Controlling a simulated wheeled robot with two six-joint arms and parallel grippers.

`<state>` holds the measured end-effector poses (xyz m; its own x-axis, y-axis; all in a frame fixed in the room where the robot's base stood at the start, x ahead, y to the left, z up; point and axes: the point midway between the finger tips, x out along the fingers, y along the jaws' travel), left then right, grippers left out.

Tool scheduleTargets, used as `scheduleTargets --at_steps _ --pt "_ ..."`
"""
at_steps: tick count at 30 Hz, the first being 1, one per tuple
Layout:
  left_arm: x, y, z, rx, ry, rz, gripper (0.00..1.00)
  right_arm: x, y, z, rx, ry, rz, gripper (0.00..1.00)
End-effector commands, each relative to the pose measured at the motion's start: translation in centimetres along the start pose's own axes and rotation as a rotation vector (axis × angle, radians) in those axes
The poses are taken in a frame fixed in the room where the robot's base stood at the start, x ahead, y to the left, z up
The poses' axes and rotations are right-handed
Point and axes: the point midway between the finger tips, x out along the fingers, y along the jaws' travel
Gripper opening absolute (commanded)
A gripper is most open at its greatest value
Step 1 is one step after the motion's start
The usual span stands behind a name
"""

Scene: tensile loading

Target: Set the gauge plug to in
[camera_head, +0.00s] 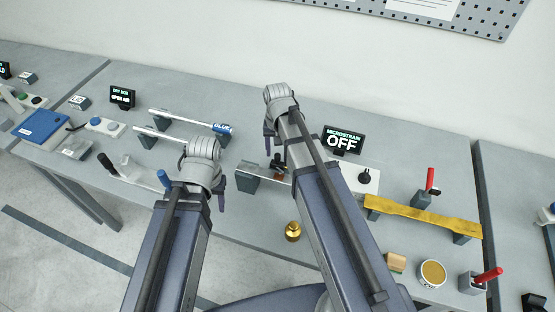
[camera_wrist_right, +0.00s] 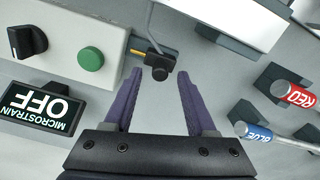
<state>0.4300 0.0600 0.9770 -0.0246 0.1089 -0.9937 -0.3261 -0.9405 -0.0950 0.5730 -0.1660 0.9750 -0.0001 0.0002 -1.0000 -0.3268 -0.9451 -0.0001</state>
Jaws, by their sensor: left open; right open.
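The gauge plug (camera_wrist_right: 157,72) is a small black piece with a gold pin and a grey lead, beside the white gauge box (camera_wrist_right: 88,38) in the right wrist view. In the head view my right arm hides part of the box (camera_head: 367,186). My left gripper (camera_head: 196,193) is open and empty over the table's front.
The box carries a black knob (camera_wrist_right: 27,40) and a green button (camera_wrist_right: 91,58). Blue-ended (camera_wrist_right: 258,133) and red-ended (camera_wrist_right: 292,94) bars lie to the right. A brass weight (camera_head: 293,231) stands near the front edge. A yellow bar (camera_head: 420,215) lies on supports at right.

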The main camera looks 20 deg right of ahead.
Motion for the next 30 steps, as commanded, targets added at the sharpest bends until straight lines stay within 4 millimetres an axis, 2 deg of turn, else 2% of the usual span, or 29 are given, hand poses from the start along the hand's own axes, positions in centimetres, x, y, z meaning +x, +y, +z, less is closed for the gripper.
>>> scheduleTargets --at_steps 1,4,14,30 --pt "1.19 0.12 -0.07 0.0 0.0 0.0 0.5 1.19 0.0 0.01 0.0 0.0 0.0 0.56" --pt "1.82 0.17 -0.11 0.0 0.0 0.0 0.5 1.83 0.0 0.01 0.0 0.0 0.0 0.56" --pt "1.88 0.18 -0.11 0.0 0.0 0.0 0.5 1.9 0.0 0.0 0.0 0.0 0.0 0.56" --pt "1.89 0.18 -0.11 0.0 0.0 0.0 0.5 1.9 0.0 0.01 0.0 0.0 0.0 0.0"
